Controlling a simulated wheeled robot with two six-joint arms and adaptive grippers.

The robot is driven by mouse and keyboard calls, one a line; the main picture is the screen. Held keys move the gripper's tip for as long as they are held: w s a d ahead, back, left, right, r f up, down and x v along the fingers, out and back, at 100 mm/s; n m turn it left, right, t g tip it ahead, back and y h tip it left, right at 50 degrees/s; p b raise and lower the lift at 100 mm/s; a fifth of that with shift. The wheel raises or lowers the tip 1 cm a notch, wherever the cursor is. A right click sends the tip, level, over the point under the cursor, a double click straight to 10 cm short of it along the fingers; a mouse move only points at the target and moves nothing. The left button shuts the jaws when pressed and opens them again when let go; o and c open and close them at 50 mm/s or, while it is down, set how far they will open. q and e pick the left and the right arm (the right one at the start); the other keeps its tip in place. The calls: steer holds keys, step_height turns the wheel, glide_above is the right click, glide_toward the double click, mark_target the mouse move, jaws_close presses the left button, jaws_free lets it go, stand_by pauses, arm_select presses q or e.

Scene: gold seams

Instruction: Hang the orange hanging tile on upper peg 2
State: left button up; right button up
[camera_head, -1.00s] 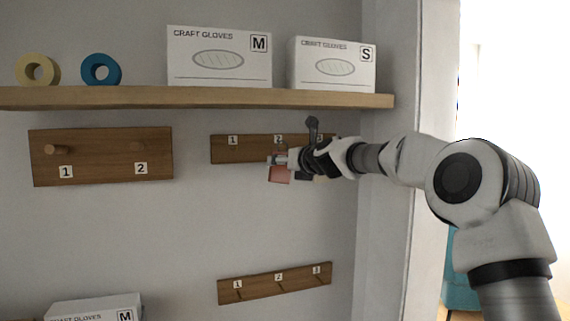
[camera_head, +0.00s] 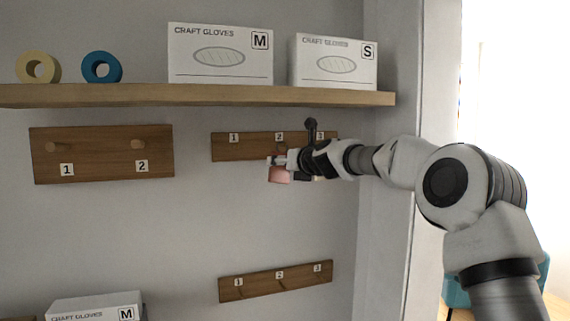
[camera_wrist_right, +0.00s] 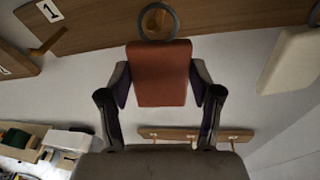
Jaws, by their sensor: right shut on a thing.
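The orange hanging tile (camera_wrist_right: 161,78) hangs between the fingers of my right gripper (camera_wrist_right: 161,82), which is shut on it. In the head view the tile (camera_head: 280,175) looks pinkish and sits just below the gripper (camera_head: 279,160). Its dark ring (camera_wrist_right: 158,21) stands up at the top of the tile. A wooden peg end (camera_wrist_right: 155,19) shows inside the ring outline; I cannot tell whether the ring is around it. The upper pegboard (camera_head: 232,148) carries labels 1, 2 and 3. Label 2 (camera_head: 279,137) is just above the gripper, which hides upper peg 2 in the head view.
A cream tile (camera_wrist_right: 291,60) is close right of the gripper in the wrist view. A peg (camera_wrist_right: 48,42) sticks out at left. The shelf (camera_head: 200,96) with glove boxes runs above. A lower pegboard (camera_head: 255,286) is below, with bare wall between.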

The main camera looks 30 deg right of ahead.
stand_by(0.6)
stand_by(0.3)
steer(key=o, duration=1.3)
